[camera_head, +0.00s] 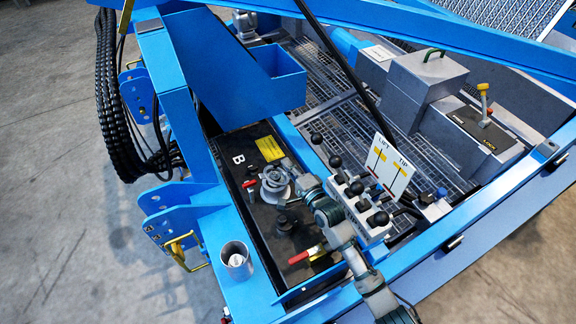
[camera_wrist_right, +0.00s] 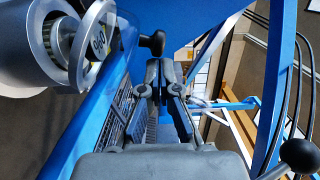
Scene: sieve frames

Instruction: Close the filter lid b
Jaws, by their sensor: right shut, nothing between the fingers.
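A silver round filter fitting (camera_head: 274,179) sits on the black panel marked B in the head view. In the right wrist view a silver cylinder (camera_wrist_right: 35,50) and a round disc-like lid (camera_wrist_right: 92,45) with a dark marking stand at the upper left. The lid's face looks tilted up on edge beside the cylinder; whether it touches it I cannot tell. My right gripper (camera_head: 290,167) reaches in from the lower right, beside the fitting, and partly covers that area. In the right wrist view its fingers (camera_wrist_right: 165,70) are together and empty, right of the lid. My left gripper is out of view.
Red-handled valves (camera_head: 305,255) and a dark knob (camera_head: 284,225) stand on the same panel. A lever block (camera_head: 357,210) with black knobs and a LIFT/TIP sign (camera_head: 390,167) is close to my right arm. A metal cup (camera_head: 236,262) stands on the blue frame (camera_head: 240,298).

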